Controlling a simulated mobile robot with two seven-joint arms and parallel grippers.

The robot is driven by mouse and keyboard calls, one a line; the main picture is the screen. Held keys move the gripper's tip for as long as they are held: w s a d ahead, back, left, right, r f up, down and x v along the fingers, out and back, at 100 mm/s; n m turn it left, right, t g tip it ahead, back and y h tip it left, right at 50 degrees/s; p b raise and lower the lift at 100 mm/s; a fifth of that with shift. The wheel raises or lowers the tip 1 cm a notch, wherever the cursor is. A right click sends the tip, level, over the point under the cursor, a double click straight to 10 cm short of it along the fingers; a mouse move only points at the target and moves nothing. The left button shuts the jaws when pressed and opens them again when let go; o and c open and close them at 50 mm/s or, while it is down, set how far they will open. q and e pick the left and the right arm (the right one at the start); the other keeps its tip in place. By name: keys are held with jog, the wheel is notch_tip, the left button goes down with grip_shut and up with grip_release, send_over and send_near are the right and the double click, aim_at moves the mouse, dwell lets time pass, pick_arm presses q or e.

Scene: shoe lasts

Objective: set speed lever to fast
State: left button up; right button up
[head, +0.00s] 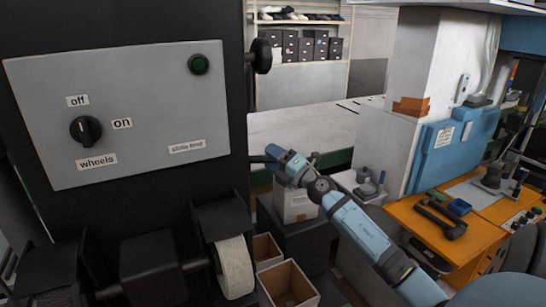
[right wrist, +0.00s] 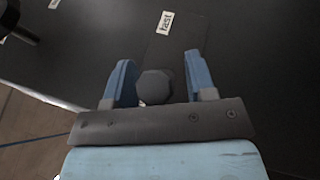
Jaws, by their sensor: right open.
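In the right wrist view a dark faceted knob (right wrist: 154,87), apparently the end of the speed lever, sits between the two blue fingers of my right gripper (right wrist: 159,62). The fingers are open, with a gap visible to the right of the knob; contact on the left is unclear. Beyond it, a white label reading "fast" (right wrist: 166,22) is on a dark plate (right wrist: 180,42). In the head view my right gripper (head: 268,158) is at the right side of the black machine; the lever is hidden there. My left gripper is not in view.
Below stand a pale wheel (head: 235,267) and open boxes (head: 288,285). An orange bench (head: 478,240) is at right.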

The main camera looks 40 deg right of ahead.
grip_shut()
jog(key=shift+w+d+f+b, duration=0.15)
jog(key=shift+d+f+b, duration=0.05)
jog(key=shift+b, duration=0.5)
jog(key=w+d+n+g+y+b, duration=0.3)
jog(key=w+n+g+y+b, duration=0.4)
jog(key=w+y+b, duration=0.3)
jog(key=n+y+b, duration=0.1)
jog(key=y+b, duration=0.1)
jog(key=b, duration=0.1)
jog(key=shift+r+y, duration=0.3)
jog(key=shift+w, duration=0.1)
